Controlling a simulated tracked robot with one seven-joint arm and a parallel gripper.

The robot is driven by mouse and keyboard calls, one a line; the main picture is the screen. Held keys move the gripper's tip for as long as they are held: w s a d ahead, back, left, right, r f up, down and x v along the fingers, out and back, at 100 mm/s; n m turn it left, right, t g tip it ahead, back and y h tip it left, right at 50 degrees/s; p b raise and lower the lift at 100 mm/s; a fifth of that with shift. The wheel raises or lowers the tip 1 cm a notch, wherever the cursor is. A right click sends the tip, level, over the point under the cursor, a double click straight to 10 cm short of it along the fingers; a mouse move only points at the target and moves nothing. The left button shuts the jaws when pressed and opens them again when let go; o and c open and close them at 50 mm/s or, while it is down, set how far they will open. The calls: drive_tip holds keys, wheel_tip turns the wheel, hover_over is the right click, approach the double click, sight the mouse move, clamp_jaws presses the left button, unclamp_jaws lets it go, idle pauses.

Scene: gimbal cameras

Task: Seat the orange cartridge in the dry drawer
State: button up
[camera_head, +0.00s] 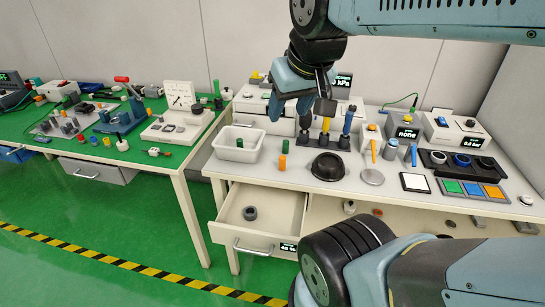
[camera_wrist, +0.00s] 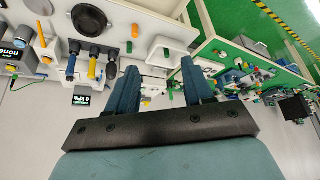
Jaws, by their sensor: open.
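The orange cartridge (camera_head: 282,162), a small upright cylinder, stands on the white bench near its front left, with a green one (camera_head: 285,146) just behind it. In the wrist view the orange one (camera_wrist: 135,31) is beyond my fingers. An open drawer (camera_head: 233,232) below the bench's left end has a small display on its front, too small to read surely. It holds a dark ring-shaped piece (camera_head: 250,213) on its floor. I cannot confirm it is the dry drawer. My gripper (camera_head: 290,112) hangs above the back of the bench, open and empty; its spread fingers show in the wrist view (camera_wrist: 158,65).
A white bin (camera_head: 238,155) with a green cylinder stands left of the cartridge; a black bowl (camera_head: 327,166) is to its right. A rack of upright tools (camera_head: 325,137) stands behind. My own arm covers the lower right. A green-topped bench (camera_head: 60,130) is at left.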

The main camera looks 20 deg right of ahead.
drive_tip(key=shift+o, duration=0.5)
drive_tip(key=shift+w, duration=0.2)
drive_tip(key=n+g, duration=0.4)
drive_tip(key=g, duration=0.2)
hover_over(282, 157)
wheel_tip(282, 157, down, 17)
wheel_tip(282, 157, down, 14)
drive_tip(key=shift+w+d, duration=0.1)
drive_tip(key=shift+c, duration=0.4)
clamp_jaws()
